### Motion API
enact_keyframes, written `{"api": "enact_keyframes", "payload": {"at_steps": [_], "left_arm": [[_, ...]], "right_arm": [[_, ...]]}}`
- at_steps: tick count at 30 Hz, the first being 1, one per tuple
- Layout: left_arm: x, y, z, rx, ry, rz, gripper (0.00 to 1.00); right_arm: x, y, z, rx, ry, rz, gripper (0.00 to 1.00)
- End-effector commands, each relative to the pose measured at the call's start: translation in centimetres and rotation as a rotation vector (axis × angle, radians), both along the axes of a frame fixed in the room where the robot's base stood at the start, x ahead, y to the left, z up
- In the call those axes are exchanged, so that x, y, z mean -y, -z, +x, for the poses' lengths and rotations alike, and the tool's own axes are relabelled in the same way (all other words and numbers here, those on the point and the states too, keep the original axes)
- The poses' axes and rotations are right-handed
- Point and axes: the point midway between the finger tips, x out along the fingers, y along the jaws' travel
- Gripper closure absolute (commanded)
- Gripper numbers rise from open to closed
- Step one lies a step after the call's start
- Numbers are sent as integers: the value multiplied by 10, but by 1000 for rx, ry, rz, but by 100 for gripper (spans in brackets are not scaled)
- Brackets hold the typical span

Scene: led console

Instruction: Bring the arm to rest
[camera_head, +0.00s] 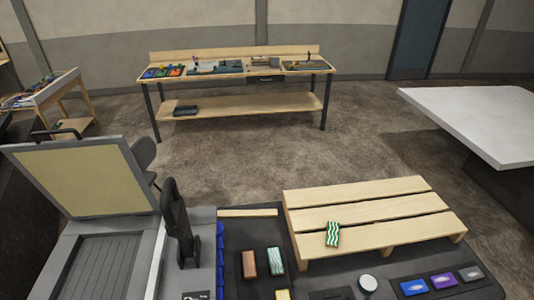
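Neither of my grippers can be made out in the head view, and no arm link clearly shows. A dark upright piece (178,222) stands beside the console at the lower left; I cannot tell what it is. The grey console (90,265) has a raised, tilted panel (85,180) with a pale yellow-green face. A green and white striped block (333,235) lies on the slatted wooden platform (370,213) at the lower right.
On the dark surface in front lie a brown block (248,263), a green-white block (275,259), a round white piece (368,283), a blue block (414,287) and a purple block (443,281). A workbench (240,104) stands behind; a white table (480,115) stands right. Floor between is clear.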

Motion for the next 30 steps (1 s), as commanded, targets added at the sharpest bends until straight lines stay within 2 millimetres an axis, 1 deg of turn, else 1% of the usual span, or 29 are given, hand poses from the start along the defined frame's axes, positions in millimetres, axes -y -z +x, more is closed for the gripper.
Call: {"api": "enact_keyframes", "payload": {"at_steps": [1,3,6,9,12,18,24,30], "left_arm": [[0,0,0,0,0,0,100],[1,0,0,0,0,-1,100],[1,0,0,0,0,-1,100],[1,0,0,0,0,-1,100],[1,0,0,1,0,-1,100],[1,0,1,2,0,-1,100],[1,0,1,2,0,-1,100],[1,6,2,3,0,-1,100]], "right_arm": [[5,2,-20,7,120,124,40],[8,4,-48,17,308,309,40],[8,6,-80,22,522,503,40],[5,5,-103,23,686,641,40],[1,4,-122,20,817,744,40],[-8,-1,-153,12,1037,897,40],[-17,-8,-179,0,1218,1005,40],[-18,39,-168,-20,1220,997,40]]}}
